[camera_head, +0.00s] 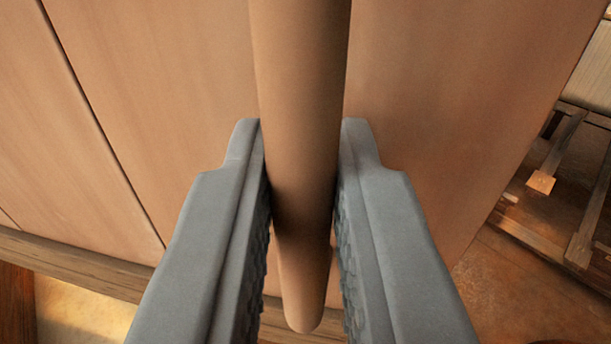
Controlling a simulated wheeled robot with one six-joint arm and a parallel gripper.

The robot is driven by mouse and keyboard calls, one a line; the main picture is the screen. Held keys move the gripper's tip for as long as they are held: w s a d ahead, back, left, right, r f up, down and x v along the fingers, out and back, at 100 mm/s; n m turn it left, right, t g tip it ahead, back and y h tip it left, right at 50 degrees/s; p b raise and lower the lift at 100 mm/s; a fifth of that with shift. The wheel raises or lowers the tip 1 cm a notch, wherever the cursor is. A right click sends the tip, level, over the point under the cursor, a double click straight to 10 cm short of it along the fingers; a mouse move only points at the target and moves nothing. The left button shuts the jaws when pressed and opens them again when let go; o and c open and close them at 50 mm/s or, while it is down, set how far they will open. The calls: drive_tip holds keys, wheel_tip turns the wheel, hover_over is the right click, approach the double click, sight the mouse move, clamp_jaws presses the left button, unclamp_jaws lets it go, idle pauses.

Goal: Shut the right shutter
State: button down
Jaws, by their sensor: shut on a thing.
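A wooden shutter panel (440,110) fills most of the camera view, made of smooth light-brown boards. A rounded wooden handle bar (302,70) stands out in front of it and runs from the top edge down to a rounded lower end. My gripper (303,200) is shut on this handle bar, with one grey finger on each side of it. The fingers hide part of the panel's lower middle. The top of the bar is out of view. How far the shutter stands open cannot be told from this view.
Beyond the panel's right edge, a wooden loom frame (545,240) stands over a brown floor (490,280). A wooden beam (85,265) crosses below the panel at the lower left, with lit floor (80,310) under it. A dark seam runs between boards at left.

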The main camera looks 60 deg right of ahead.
drive_tip(key=shift+w+r, duration=0.1)
drive_tip(key=shift+r, duration=0.1)
drive_tip(key=c, duration=1.8)
unclamp_jaws()
drive_tip(key=shift+w, duration=0.1)
drive_tip(key=shift+f, duration=0.15)
drive_tip(key=v, duration=1.2)
